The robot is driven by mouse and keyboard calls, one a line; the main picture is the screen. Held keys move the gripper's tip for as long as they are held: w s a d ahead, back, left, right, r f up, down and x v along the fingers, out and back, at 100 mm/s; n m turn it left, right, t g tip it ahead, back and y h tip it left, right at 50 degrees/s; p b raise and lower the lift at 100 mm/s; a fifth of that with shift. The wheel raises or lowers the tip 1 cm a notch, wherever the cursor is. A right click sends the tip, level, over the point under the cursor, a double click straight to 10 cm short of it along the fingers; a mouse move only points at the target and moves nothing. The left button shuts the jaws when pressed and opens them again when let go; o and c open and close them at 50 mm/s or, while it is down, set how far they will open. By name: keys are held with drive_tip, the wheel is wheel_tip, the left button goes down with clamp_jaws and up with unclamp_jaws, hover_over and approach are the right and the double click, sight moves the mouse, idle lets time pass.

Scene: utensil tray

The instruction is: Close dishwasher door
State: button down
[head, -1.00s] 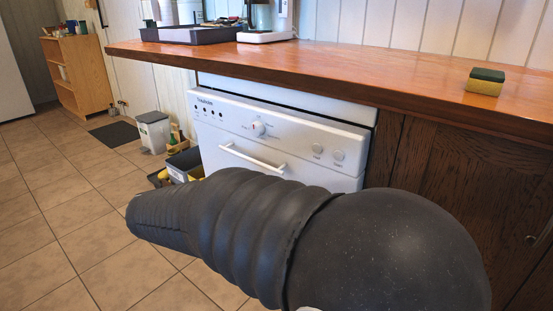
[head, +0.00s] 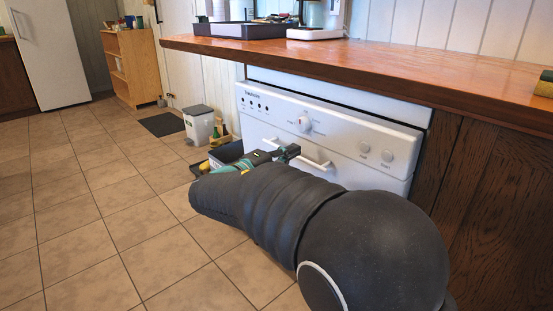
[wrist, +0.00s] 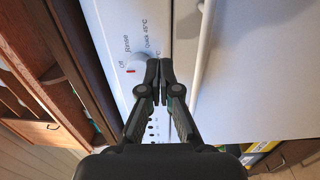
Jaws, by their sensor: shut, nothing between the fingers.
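The white dishwasher door (head: 345,139) stands close to upright under the counter, with its knob (head: 304,124) and bar handle (head: 316,160) facing me. A white strip shows above the panel; I cannot tell whether the door is fully shut. My gripper (head: 290,153) is in front of the panel near the left end of the handle. In the wrist view the fingers (wrist: 159,70) are shut and empty, between the knob (wrist: 137,66) and the handle bar (wrist: 203,65). Whether they touch the door is unclear. My arm hides the lower part of the door.
The wooden counter (head: 350,69) overhangs the dishwasher, with a dark tray (head: 240,30) and a sponge (head: 544,84) on it. A white bin (head: 198,126) and dark crates (head: 227,152) stand left of the dishwasher. The tiled floor (head: 100,200) at left is clear.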

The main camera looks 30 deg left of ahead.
sight(316, 138)
drive_tip(key=x, duration=0.6)
drive_tip(key=shift+w+d, duration=0.15)
drive_tip(key=shift+w, duration=0.1)
drive_tip(key=shift+w, duration=0.1)
